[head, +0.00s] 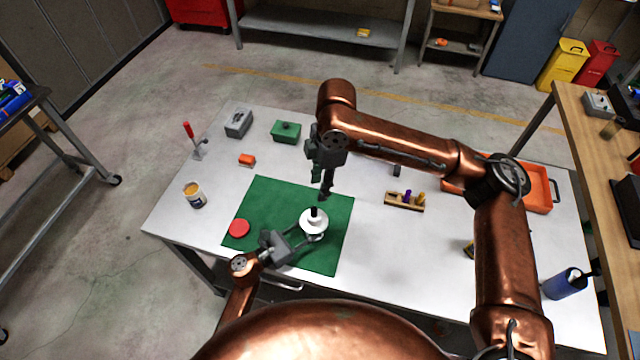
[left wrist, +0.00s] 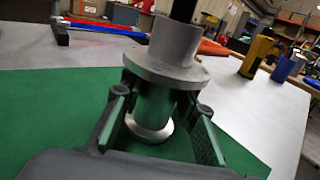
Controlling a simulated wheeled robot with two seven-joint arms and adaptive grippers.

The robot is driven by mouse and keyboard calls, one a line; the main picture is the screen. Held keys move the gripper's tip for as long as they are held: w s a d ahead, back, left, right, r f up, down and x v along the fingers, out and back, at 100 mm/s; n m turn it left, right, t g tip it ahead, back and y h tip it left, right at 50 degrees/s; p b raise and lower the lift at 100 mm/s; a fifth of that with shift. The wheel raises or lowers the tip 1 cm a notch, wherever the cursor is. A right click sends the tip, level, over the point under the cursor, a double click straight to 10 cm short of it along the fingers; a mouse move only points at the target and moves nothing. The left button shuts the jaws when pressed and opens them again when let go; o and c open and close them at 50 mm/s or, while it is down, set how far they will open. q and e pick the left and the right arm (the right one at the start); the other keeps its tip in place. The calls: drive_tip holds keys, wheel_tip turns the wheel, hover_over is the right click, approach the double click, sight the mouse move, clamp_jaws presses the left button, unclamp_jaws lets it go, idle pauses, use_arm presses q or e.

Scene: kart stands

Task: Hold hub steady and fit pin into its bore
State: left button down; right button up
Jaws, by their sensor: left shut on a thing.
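The silver flanged hub (head: 313,224) stands upright on the green mat (head: 270,193); it fills the middle of the left wrist view (left wrist: 172,68). My left gripper (head: 306,237) is shut on the hub, its fingers either side of the body below the flange. A black pin (head: 314,212) stands upright at the top of the hub, in its bore; its lower part shows in the left wrist view (left wrist: 184,10). How deep it sits is hidden. My right gripper (head: 326,190) points down just above the pin, apparently apart from it; its finger opening is too small to tell.
A red disc (head: 239,228) lies on the mat, left of the hub. A wooden rack (head: 390,200) with coloured pins stands to the right. A tin (head: 194,196), an orange block (head: 247,160), a green box (head: 286,131) and a red-handled clamp (head: 190,132) stand left and behind.

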use_arm(q)
drive_tip(key=c, duration=1.4)
unclamp_jaws()
drive_tip(key=v, duration=1.2)
